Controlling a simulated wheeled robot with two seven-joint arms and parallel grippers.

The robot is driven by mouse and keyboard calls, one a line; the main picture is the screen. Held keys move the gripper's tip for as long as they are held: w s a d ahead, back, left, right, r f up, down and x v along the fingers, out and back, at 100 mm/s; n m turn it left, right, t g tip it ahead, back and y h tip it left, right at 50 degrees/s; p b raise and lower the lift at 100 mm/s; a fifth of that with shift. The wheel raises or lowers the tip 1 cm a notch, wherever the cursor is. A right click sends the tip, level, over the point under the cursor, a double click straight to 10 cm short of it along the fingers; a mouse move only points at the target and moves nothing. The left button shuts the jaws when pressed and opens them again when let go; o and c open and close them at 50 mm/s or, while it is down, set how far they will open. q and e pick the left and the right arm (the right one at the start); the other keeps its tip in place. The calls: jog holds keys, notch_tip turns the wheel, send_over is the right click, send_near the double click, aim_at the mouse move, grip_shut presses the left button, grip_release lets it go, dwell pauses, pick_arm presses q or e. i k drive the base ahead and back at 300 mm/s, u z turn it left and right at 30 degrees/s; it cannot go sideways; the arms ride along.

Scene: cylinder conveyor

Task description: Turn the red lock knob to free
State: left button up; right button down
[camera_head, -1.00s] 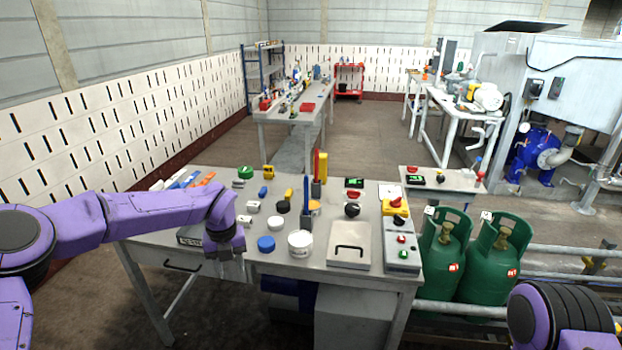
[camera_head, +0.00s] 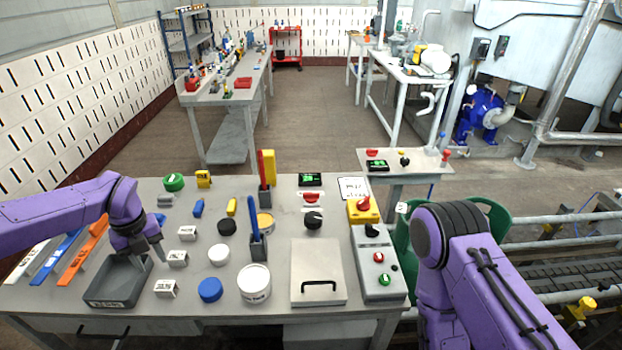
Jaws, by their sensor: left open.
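A red knob (camera_head: 364,203) sits on a yellow block (camera_head: 366,216) towards the right of the near table. It looks like the lock knob; its exact turn is too small to read. A second, smaller red knob (camera_head: 311,198) is on a pale base to its left. My left gripper (camera_head: 147,256) is open over the left part of the table, above a dark tray and well away from both red knobs. My right arm comes in at the lower right, but its gripper is out of view.
A grey control box (camera_head: 378,285) with red and green buttons stands in front of the yellow block. A black knob (camera_head: 313,220) and a lidded grey box (camera_head: 318,258) are to its left. A dark tray (camera_head: 90,305), white tub (camera_head: 254,288) and several small parts cover the table.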

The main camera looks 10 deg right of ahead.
aim_at(310, 197)
jog(key=z, duration=0.5)
jog(key=i, duration=0.85)
jog(key=z, duration=0.6)
